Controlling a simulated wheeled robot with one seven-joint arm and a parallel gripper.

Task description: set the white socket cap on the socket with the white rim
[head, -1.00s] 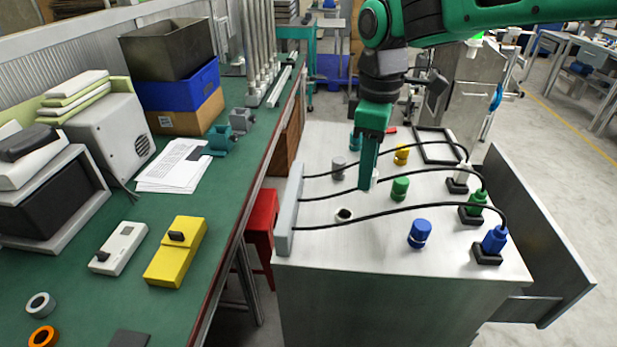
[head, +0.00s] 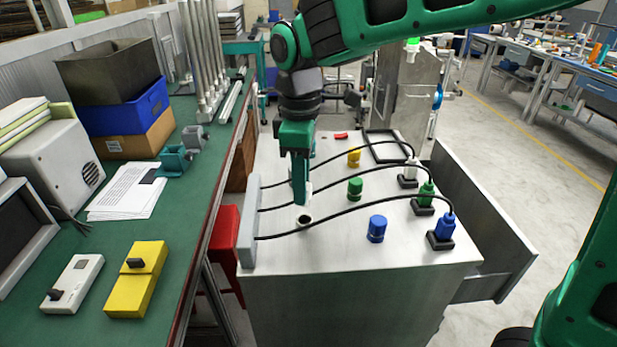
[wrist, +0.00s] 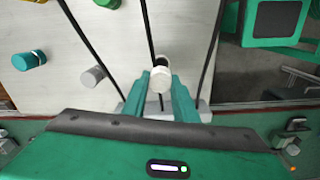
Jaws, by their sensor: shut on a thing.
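My gripper (head: 301,201) points down over the cabinet top and is shut on the white socket cap. In the wrist view the white cap (wrist: 161,79) sits between the two green fingertips. The socket with the white rim (head: 305,221) is a dark round hole in the cabinet top, just in front of and below the fingertips in the head view. In the wrist view the socket (wrist: 163,60) shows right behind the cap, which hides part of it. The cap appears apart from the socket, but the exact gap is hard to tell.
Black cables run from a grey bar (head: 247,222) across the cabinet top (head: 330,255), close to the gripper, to white, green and blue plugs (head: 442,229). Yellow, green and blue caps (head: 376,229) stand nearby. A grey cap (wrist: 94,75) shows in the wrist view. A green workbench lies left.

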